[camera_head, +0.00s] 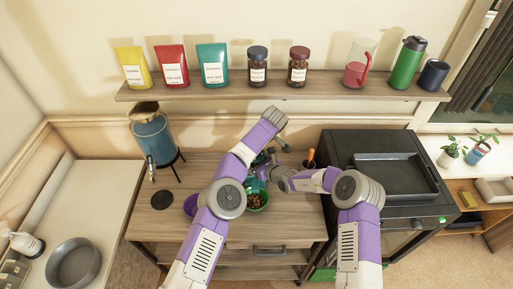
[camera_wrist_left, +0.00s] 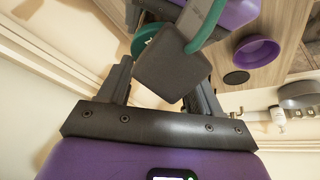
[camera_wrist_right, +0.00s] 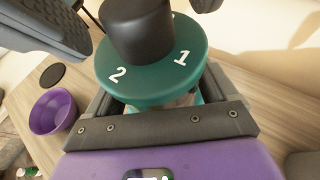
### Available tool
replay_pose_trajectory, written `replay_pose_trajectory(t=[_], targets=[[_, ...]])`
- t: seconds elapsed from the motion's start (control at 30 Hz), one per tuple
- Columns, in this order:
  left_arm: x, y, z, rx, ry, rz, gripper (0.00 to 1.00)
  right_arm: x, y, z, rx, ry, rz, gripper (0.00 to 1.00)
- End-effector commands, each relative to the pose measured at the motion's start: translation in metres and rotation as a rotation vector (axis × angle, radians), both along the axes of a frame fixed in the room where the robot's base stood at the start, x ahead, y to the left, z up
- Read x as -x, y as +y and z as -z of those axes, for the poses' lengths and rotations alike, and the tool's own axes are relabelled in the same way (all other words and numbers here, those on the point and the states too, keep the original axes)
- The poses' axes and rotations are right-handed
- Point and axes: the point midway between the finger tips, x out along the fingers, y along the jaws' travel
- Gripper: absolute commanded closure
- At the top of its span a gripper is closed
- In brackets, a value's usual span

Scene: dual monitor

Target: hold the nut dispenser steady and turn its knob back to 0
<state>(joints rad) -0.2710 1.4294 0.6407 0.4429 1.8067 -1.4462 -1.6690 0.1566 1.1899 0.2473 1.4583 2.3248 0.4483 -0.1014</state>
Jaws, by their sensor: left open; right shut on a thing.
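The teal nut dispenser (camera_head: 261,160) stands on the wooden cabinet, partly hidden behind my arms. In the right wrist view its round teal dial (camera_wrist_right: 150,75) shows the white digits 2 and 1, with a black knob (camera_wrist_right: 137,30) on top. My right gripper (camera_wrist_right: 165,100) is shut on the dispenser body just below the dial. My left gripper (camera_wrist_left: 160,85) is open above the dispenser. Its fingers lie either side of a dark block (camera_wrist_left: 172,65), which looks like the knob; I cannot tell whether they touch it. The knob's pointer and the 0 are not visible.
A blue dispenser on a stand (camera_head: 152,138) is further left. A black oven (camera_head: 385,150) is at right. A shelf (camera_head: 280,91) with bags and jars runs behind.

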Motion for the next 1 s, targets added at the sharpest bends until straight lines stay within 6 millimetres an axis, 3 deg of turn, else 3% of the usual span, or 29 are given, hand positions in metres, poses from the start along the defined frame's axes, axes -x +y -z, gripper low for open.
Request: replay_pose_trajectory(t=[0.17, 0.6, 1.0], targets=[[0.002, -0.003, -0.01, 0.001, -0.001, 0.001, 0.36, 0.001, 0.001, 0.001, 0.0, 0.001, -0.001, 0.86], [0.029, -0.027, -0.093, 0.002, -0.003, -0.001, 0.36, 0.001, 0.001, 0.001, 0.0, 0.001, -0.002, 0.86], [0.035, -0.031, -0.111, -0.001, 0.001, 0.0, 0.36, 0.001, 0.001, 0.001, 0.0, 0.002, -0.001, 0.86]])
